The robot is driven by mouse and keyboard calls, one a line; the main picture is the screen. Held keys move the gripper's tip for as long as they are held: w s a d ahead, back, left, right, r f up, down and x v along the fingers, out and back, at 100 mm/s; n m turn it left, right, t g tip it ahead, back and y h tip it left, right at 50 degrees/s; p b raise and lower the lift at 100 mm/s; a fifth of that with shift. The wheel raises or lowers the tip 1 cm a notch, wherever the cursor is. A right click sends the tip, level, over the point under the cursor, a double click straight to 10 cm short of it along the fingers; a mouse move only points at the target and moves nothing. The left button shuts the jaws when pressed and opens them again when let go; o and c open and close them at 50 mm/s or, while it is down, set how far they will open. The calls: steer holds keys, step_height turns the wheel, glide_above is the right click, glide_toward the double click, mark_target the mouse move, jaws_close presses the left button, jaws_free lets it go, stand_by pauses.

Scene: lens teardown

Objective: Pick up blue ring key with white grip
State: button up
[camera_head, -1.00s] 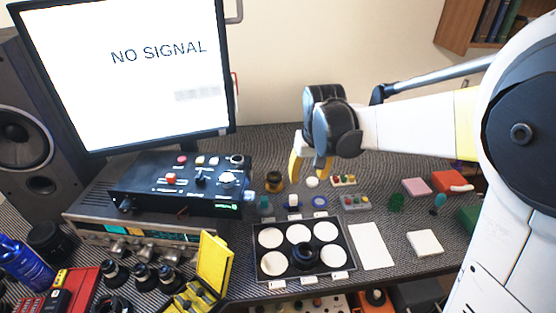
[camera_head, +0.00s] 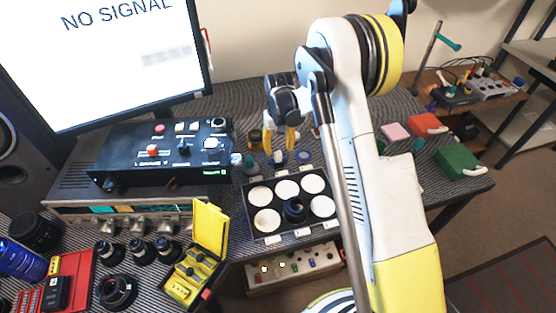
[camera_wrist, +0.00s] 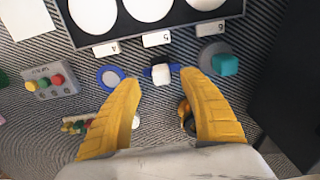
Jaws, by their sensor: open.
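The blue ring key with white grip (camera_wrist: 161,74) stands on the striped grey mat, just beyond and between my fingertips in the wrist view. Its white grip stands up from a blue base. In the head view the key (camera_head: 280,158) shows small, below my fingertips and partly hidden by them. My gripper (camera_head: 279,147) points down over it with two yellow fingers. In the wrist view my gripper (camera_wrist: 159,84) is open, one finger on each side of the key. No contact shows, and the exact height above the mat is hard to tell.
A flat blue ring (camera_wrist: 110,77) lies left of the key in the wrist view, and a teal-gripped piece (camera_wrist: 222,64) stands right. The black tray (camera_wrist: 183,22) with white discs lies beyond. A button box (camera_wrist: 50,82) is farther left. The black control unit (camera_head: 165,158) stands left in the head view.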

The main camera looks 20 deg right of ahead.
mark_target(278, 153)
steer(key=f+b, duration=0.2)
steer(key=f, duration=0.3)
steer(key=shift+w+f, duration=0.1)
steer(key=shift+w, duration=0.1)
jaws_close()
